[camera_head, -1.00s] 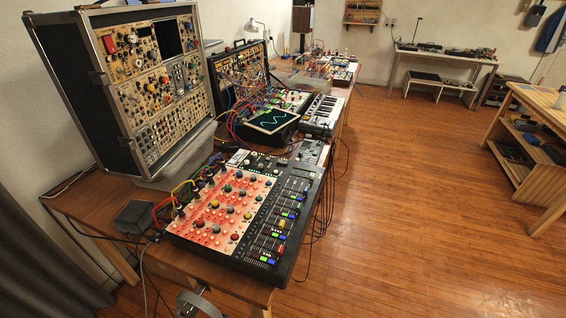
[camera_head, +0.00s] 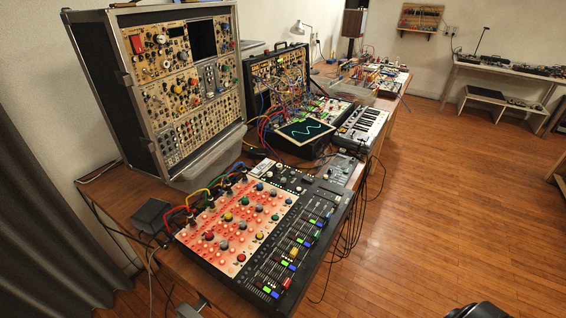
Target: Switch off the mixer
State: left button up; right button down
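The mixer (camera_head: 262,240) lies on the near part of the wooden table. It has a pale panel of knobs with glowing red lights on its left and a black strip of faders with coloured caps on its right. Red, yellow, green and blue cables plug into its back left edge. Its power switch cannot be made out. A dark rounded part (camera_head: 474,311) shows at the bottom right edge; it may be mine, but I cannot tell. No gripper fingers show.
A tall modular synth case (camera_head: 165,95) stands behind the mixer at left. A screen with a wave (camera_head: 304,130), a small keyboard (camera_head: 361,128) and a patched case (camera_head: 278,75) stand farther back. A small dark box (camera_head: 152,215) sits left of the mixer. Cables hang at the table's right edge. The wooden floor at right is clear.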

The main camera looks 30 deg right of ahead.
aim_at(306, 178)
jog(key=i+l+u, duration=0.15)
jog(key=l, duration=0.75)
jog(key=l+u, duration=0.15)
jog(key=l, duration=0.75)
